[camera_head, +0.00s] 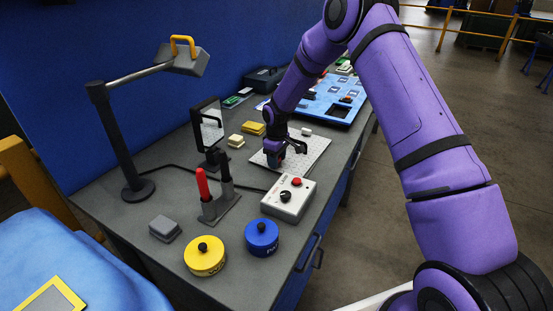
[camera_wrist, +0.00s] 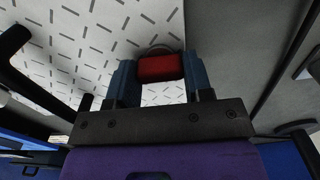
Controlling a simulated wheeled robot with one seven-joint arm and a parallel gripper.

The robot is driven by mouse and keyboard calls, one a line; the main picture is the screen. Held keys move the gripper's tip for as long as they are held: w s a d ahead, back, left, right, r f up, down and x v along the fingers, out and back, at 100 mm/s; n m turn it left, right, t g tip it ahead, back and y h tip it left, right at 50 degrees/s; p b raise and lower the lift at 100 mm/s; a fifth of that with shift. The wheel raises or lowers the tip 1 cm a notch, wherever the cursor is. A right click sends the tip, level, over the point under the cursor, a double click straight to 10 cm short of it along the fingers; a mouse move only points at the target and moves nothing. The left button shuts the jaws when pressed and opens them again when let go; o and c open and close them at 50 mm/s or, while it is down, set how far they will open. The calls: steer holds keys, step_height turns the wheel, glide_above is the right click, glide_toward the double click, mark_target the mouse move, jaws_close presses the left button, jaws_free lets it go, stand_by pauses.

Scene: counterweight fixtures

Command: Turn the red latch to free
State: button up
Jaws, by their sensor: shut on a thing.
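A red block-shaped piece (camera_wrist: 160,68), which looks like the red latch, sits between the two blue fingers of my gripper (camera_wrist: 158,76) in the wrist view. My gripper is shut on it. A thin grey ring shows just behind the red piece. The white board with grey dashes (camera_wrist: 90,45) lies beyond it. In the head view my gripper (camera_head: 276,158) is low over this white board (camera_head: 314,150), and its fingers hide the red piece. I cannot tell from these views which way the latch is turned.
A control box (camera_head: 289,198) with a red button stands close in front of the board. A red upright handle (camera_head: 202,184) in a grey stand, a mirror (camera_head: 210,125), a yellow weight (camera_head: 204,257) and a blue weight (camera_head: 262,238) stand nearby. A blue tray (camera_head: 335,100) lies behind.

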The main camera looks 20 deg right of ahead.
steer(key=o, duration=0.9)
steer(key=shift+r, duration=0.1)
step_height(320, 180, up, 11)
steer(key=shift+f, duration=0.2)
steer(key=s+d+r+m+t, duration=0.1)
steer(key=s+d+r+m, duration=0.1)
steer(key=s+r, duration=0.85)
steer(key=s+d+r+m+t, duration=0.1)
steer(key=s+d+r+m, duration=0.1)
steer(key=s+r, duration=0.8)
steer(key=s+d+r+m+t, duration=0.1)
steer(key=s+r, duration=0.1)
steer(key=s, duration=0.6)
steer(key=s+d+r+m+t, duration=0.1)
steer(key=s+r+m, duration=0.1)
steer(key=s, duration=0.6)
steer(key=s+r+m+t, duration=0.1)
steer(key=s+r, duration=0.2)
steer(key=s, duration=0.5)
steer(key=shift+s+d+r, duration=0.25)
steer(key=shift+d+r, duration=0.05)
steer(key=shift+d, duration=0.1)
